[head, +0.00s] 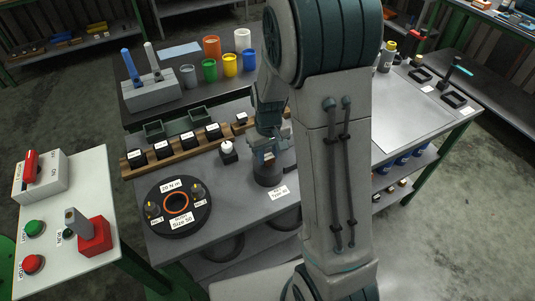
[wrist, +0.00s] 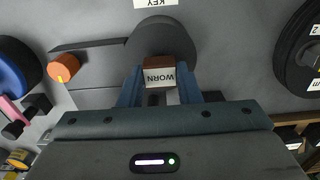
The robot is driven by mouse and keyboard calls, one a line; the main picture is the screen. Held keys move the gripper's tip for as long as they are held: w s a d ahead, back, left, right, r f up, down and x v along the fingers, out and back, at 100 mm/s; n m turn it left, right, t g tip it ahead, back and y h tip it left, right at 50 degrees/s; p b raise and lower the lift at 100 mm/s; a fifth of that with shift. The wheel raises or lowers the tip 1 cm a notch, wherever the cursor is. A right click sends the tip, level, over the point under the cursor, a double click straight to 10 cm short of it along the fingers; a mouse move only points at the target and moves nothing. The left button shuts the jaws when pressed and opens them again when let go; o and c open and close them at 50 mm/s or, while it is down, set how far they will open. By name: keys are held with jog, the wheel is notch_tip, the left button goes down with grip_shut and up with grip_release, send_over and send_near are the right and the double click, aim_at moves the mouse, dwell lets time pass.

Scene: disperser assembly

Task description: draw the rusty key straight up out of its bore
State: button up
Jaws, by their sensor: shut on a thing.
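The rusty key (wrist: 160,69) shows in the wrist view as a brown block with a white "WORN" label. My gripper (wrist: 160,88) has its blue fingers shut on both sides of it. The dark round holder (wrist: 158,35) is right beneath the key; the bore's mouth is hidden by key and fingers, so I cannot tell how deep the key sits. In the head view my gripper (head: 268,153) points down over the dark holder (head: 267,176), and the key is only a small brownish patch between the fingers.
A black disc (head: 180,206) with an orange ring lies to the left. A wooden rack (head: 183,147) with labelled black blocks runs behind. A small black block with a white knob (head: 228,152) stands close left of the holder. Coloured cups (head: 209,69) stand farther back.

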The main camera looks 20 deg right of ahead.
aim_at(268, 156)
jog(key=shift+r+p, duration=1.85)
jog(key=shift+r, duration=1.05)
